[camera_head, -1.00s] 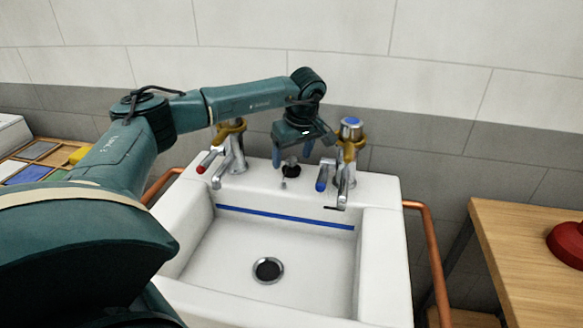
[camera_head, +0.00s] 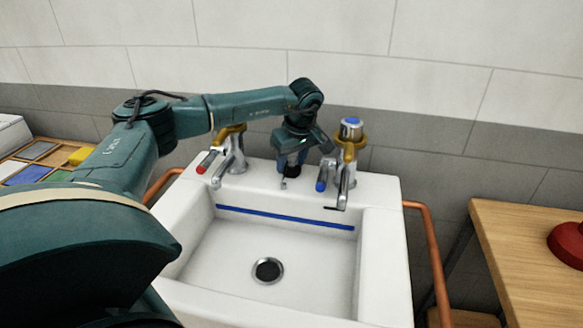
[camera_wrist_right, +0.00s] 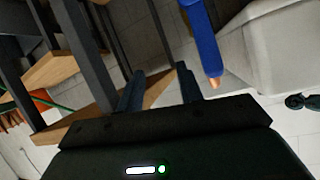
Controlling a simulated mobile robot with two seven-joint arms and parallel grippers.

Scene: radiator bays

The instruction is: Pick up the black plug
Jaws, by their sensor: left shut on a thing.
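The black plug (camera_head: 292,171) sits on the back ledge of the white sink (camera_head: 384,188), between the two taps, with a small metal piece just in front of it. My left gripper (camera_head: 291,168) points down over it with its blue fingers shut on the plug. The fingers partly hide the plug. My right gripper (camera_wrist_right: 160,88) shows only in the right wrist view; its fingers are apart with nothing between them.
A red-marked tap (camera_head: 235,155) stands left of the left gripper and a blue-marked tap (camera_head: 348,160) close on its right. Copper pipes (camera_head: 432,250) flank the sink. A wooden table (camera_head: 510,240) with a red object (camera_head: 568,244) is at right.

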